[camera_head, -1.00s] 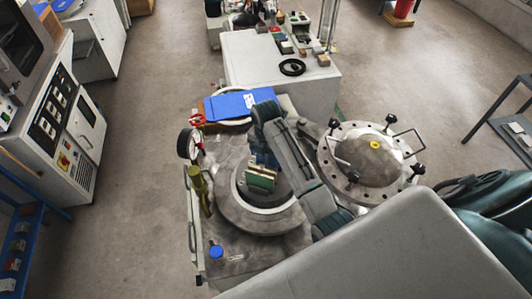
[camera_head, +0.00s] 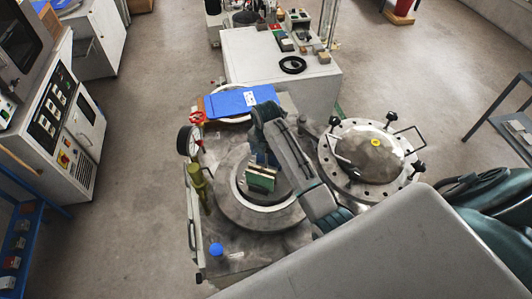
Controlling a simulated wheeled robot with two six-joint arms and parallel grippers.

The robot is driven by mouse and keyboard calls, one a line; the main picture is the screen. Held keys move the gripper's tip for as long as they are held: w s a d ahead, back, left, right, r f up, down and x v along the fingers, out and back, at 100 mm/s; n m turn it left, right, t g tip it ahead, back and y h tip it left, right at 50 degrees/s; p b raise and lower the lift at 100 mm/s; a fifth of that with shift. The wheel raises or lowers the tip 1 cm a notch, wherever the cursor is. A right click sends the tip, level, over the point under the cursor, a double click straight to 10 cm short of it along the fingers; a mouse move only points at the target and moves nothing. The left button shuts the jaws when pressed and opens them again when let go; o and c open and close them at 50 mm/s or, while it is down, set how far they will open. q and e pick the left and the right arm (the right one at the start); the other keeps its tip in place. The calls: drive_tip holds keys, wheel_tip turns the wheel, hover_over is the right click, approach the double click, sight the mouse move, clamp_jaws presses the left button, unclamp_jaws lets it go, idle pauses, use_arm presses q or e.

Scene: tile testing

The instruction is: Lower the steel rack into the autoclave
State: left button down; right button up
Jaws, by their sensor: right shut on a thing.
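The autoclave (camera_head: 222,208) stands open in the middle of the head view, its round mouth facing up. The rack (camera_head: 262,180) shows inside the ring of the mouth as a small block with green and cream tile faces. Its steel frame is too small to make out, and I cannot tell how deep it sits. My right gripper (camera_head: 264,160) is shut on the rack from above. The right arm comes in from the right and covers part of the mouth. The fingertips are mostly hidden by the wrist. My left gripper is not in view.
The round bolted lid (camera_head: 372,150) is swung open to the right of the mouth. A pressure gauge (camera_head: 186,140) and a red valve handle (camera_head: 198,118) stand at the left. A blue folder (camera_head: 240,102) lies behind. A grey bench (camera_head: 285,85) stands farther back.

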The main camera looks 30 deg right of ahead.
drive_tip(key=shift+f+b, duration=2.5)
drive_tip(key=shift+f, duration=3.55)
wheel_tip(320, 180, down, 10)
drive_tip(key=b, duration=0.5)
drive_tip(key=shift+r, duration=0.15)
drive_tip(key=shift+w+f, duration=0.1)
drive_tip(key=shift+f, duration=0.7)
